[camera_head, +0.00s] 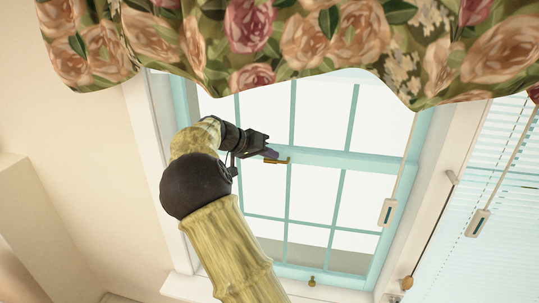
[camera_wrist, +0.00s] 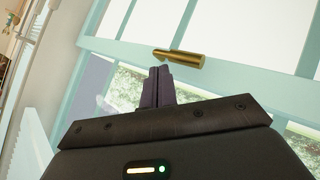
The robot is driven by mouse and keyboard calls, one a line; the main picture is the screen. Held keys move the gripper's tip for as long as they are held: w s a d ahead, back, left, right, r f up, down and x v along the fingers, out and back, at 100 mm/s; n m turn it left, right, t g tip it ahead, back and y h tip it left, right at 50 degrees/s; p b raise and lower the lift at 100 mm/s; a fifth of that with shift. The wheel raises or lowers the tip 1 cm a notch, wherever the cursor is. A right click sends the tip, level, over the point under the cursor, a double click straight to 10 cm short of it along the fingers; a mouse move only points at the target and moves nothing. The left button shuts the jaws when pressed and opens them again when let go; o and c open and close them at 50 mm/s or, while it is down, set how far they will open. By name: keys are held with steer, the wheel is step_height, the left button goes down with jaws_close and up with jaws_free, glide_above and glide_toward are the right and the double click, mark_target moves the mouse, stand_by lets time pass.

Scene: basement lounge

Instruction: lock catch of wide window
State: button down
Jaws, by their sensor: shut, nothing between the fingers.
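The wide window (camera_head: 338,161) has a light blue frame with thin bars and a thicker middle rail. A small brass catch (camera_head: 279,161) sits on that middle rail, to the left of its centre. In the wrist view the catch (camera_wrist: 180,57) is a short golden bar lying roughly along the rail. My gripper (camera_head: 270,154) is at the catch, with its dark fingers shut and empty. In the wrist view the fingertips (camera_wrist: 160,71) are just below the catch's left part. I cannot tell whether they touch it.
A floral valance (camera_head: 250,45) hangs across the top of the window. A pull cord with a white tag (camera_head: 388,212) hangs at the right. A small brass knob (camera_head: 312,281) is on the bottom rail. Another window with blinds (camera_head: 495,210) stands at the far right.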

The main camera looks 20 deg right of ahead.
steer(key=b+v, duration=0.2)
steer(key=v, duration=1)
steer(key=shift+s+a+r, duration=0.2)
steer(key=shift+s+r, duration=0.15)
steer(key=shift+s, duration=0.05)
steer(key=shift+s, duration=0.1)
